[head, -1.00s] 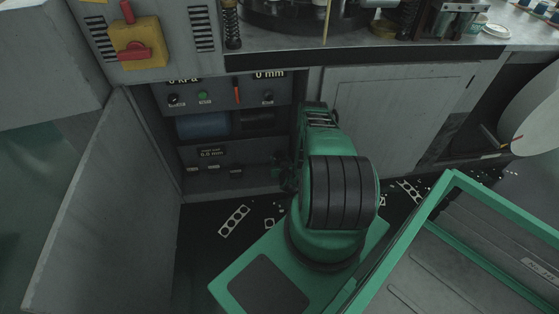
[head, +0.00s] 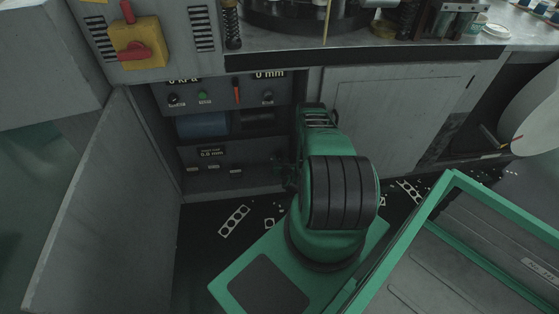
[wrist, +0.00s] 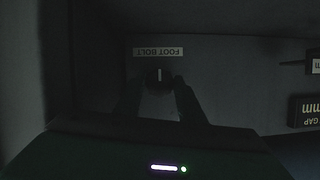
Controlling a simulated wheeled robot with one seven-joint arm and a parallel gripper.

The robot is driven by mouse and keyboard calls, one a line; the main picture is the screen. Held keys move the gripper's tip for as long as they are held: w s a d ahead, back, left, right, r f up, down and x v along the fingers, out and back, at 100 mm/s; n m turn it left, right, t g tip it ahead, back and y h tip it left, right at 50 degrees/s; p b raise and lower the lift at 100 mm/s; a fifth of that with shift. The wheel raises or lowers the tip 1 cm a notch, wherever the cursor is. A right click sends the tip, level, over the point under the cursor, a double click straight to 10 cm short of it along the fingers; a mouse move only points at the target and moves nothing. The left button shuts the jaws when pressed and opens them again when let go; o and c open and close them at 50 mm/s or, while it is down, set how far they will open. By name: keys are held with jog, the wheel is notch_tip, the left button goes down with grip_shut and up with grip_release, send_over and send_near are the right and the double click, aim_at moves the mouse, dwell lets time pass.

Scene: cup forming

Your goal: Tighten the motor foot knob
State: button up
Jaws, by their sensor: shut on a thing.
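The motor foot knob (wrist: 158,76) is a small dark round knob with a pale line on it, in the wrist view. An upside-down label reading FOOT BOLT (wrist: 158,51) is on the panel beside it. The two dark fingers of my gripper (wrist: 158,84) reach to either side of the knob and are shut on it. The pale line runs about vertical in the wrist view. In the head view my green arm stands before the open cabinet (head: 232,150), and the knob and fingertips are hidden or too dark there.
The grey cabinet door (head: 95,190) stands open at the left. A GAP mm label (wrist: 305,111) is at the right in the wrist view. Punched metal strips (head: 234,221) lie on the dark floor.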

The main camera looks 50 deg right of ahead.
jog(key=o, duration=1)
jog(key=shift+o, duration=0.2)
jog(key=v, duration=1)
jog(key=shift+s+a, duration=0.2)
jog(key=shift+s, duration=0.1)
jog(key=shift+r, duration=0.1)
